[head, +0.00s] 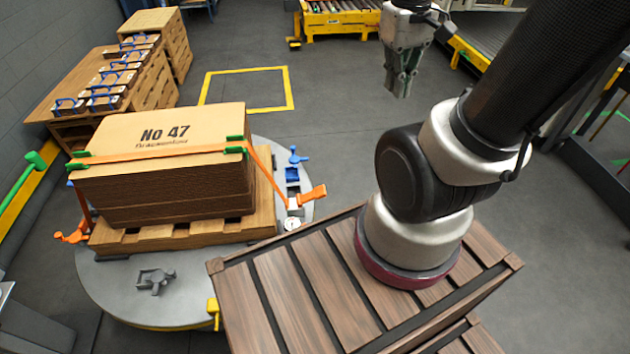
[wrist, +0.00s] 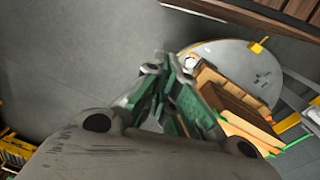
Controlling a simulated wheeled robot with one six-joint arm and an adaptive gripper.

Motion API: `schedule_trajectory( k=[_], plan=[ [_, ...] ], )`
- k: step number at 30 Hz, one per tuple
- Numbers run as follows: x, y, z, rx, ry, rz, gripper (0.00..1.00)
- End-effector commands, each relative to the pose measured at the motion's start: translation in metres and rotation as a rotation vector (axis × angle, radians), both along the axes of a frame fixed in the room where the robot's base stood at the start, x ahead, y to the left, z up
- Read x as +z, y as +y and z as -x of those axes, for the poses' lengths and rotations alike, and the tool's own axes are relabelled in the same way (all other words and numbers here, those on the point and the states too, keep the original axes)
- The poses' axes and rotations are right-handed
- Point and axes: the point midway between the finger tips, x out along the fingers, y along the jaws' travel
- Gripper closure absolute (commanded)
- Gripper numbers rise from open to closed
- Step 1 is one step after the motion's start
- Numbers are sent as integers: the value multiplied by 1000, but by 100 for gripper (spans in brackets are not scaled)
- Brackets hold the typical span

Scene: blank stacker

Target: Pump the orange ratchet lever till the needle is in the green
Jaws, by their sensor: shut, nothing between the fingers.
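The orange ratchet lever (head: 312,195) sits at the right end of an orange strap (head: 165,155) over a stack of brown blanks (head: 165,180). A small round white gauge (head: 292,224) is just below the lever; its needle is too small to read. My gripper (head: 398,92) is shut and empty, high above the floor, up and to the right of the lever and well apart from it. In the wrist view my gripper's fingers (wrist: 155,75) are together, with the turntable and load beyond them to the right. The lever cannot be made out clearly there.
The stack stands on a wooden pallet (head: 185,235) on a round grey turntable (head: 110,292). Another orange buckle (head: 72,236) is at the pallet's left. A blue clamp (head: 297,156) stands behind the lever. A slatted wooden deck (head: 300,300) lies in front. Floor between turntable and gripper is clear.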

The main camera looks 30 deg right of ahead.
Motion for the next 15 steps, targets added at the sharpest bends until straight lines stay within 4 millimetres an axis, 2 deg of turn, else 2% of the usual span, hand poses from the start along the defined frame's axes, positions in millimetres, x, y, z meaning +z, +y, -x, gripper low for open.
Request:
schedule_trajectory(
  k=[1, 8, 15],
  plan=[
    [-13, -9, -3, 3, 54, 16, 100],
    [-69, -53, -29, 102, 202, 103, 100],
    [-147, -89, -64, 323, 278, 145, 100]
  ],
)
